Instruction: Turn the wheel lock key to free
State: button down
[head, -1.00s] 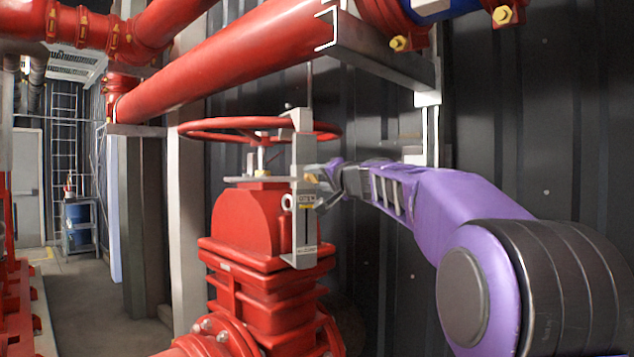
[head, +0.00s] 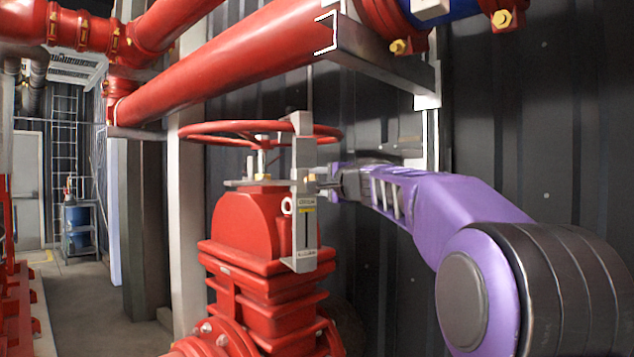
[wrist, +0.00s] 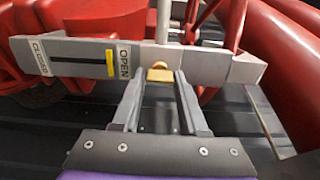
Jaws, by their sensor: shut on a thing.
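The red wheel (head: 240,130) sits level on top of the red valve body (head: 245,222). A grey metal bracket (head: 303,160) stands upright at the wheel's right side. The small brass lock key (wrist: 160,74) sticks out of the bracket's face, which also shows in the wrist view (wrist: 200,64). My gripper (wrist: 160,82) is shut on the key, one finger on each side. In the head view my gripper (head: 325,187) reaches the bracket from the right, and the key is mostly hidden there.
The bracket's indicator plate (wrist: 75,58) reads CLOSED and OPEN, with a yellow marker (wrist: 110,64) beside OPEN. A thick red pipe (head: 220,70) and grey support beam (head: 385,65) run above my arm. A dark corrugated wall (head: 545,130) stands close behind.

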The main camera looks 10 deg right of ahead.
jog(key=shift+r, duration=0.1)
dwell(0.3)
jog(key=c, duration=0.7)
grip_release()
jog(key=shift+s, duration=0.1)
